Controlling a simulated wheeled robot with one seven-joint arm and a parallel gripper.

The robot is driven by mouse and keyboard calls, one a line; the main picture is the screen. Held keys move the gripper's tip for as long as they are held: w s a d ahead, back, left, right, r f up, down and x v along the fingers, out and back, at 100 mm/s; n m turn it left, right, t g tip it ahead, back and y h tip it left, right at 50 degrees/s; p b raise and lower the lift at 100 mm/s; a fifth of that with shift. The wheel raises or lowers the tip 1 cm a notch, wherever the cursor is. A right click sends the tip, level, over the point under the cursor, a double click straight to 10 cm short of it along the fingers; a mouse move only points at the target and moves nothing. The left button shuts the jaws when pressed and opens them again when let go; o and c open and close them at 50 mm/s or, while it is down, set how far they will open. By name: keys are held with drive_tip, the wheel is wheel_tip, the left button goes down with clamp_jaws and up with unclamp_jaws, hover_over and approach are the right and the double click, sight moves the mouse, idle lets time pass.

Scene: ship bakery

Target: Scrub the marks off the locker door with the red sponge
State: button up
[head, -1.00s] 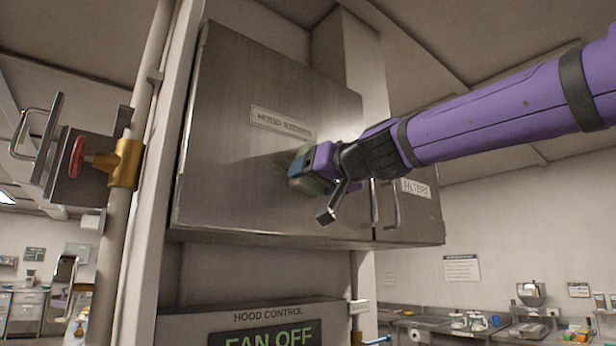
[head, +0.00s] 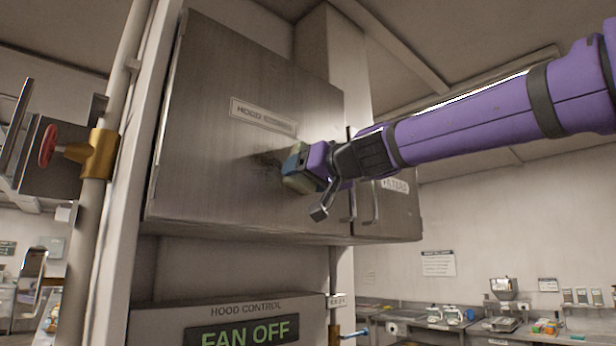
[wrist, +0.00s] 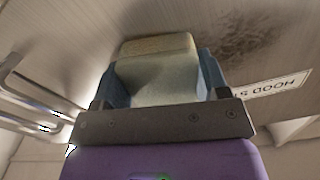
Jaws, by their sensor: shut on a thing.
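The steel locker door (head: 200,140) fills the upper middle of the head view, with a "HOOD STORES" label. A dark smudge (head: 266,160) lies below the label; it also shows in the wrist view (wrist: 235,38), to the right of the sponge. My gripper (head: 296,168) is shut on a sponge (head: 300,184), just right of the smudge. In the wrist view the sponge (wrist: 158,78) looks pale yellow to cream, not red, between blue fingers. It is close to the door; I cannot tell if it touches. The sponge and gripper may hide some of the marks.
Two bar handles (head: 365,206) stick out right of my gripper, near a smaller labelled door (head: 396,208). A pipe with a brass valve (head: 101,155) and red knob stands left. A hood control panel (head: 235,325) reading "FAN OFF" is below.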

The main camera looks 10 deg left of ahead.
sight(248, 167)
drive_tip(key=shift+s+a, duration=1.25)
drive_tip(key=shift+s, duration=0.2)
drive_tip(key=shift+s+a, duration=1.2)
drive_tip(key=shift+s, duration=0.3)
drive_tip(key=shift+s+a, duration=1.25)
drive_tip(key=shift+s, duration=0.2)
drive_tip(key=shift+w, duration=0.1)
drive_tip(key=shift+w+d, duration=1.3)
drive_tip(key=shift+w, duration=0.25)
drive_tip(key=shift+w+d, duration=1.35)
drive_tip(key=shift+w, duration=0.15)
drive_tip(key=shift+w+d, duration=1.3)
drive_tip(key=shift+w, duration=0.25)
drive_tip(key=shift+a, duration=0.1)
drive_tip(key=shift+s+a, duration=1.25)
drive_tip(key=shift+s, duration=0.3)
drive_tip(key=shift+s+a, duration=1.3)
drive_tip(key=shift+s, duration=0.25)
drive_tip(key=shift+s+a, duration=1.25)
drive_tip(key=shift+s, duration=0.3)
drive_tip(key=shift+s+d, duration=0.1)
drive_tip(key=shift+v, duration=2.9)
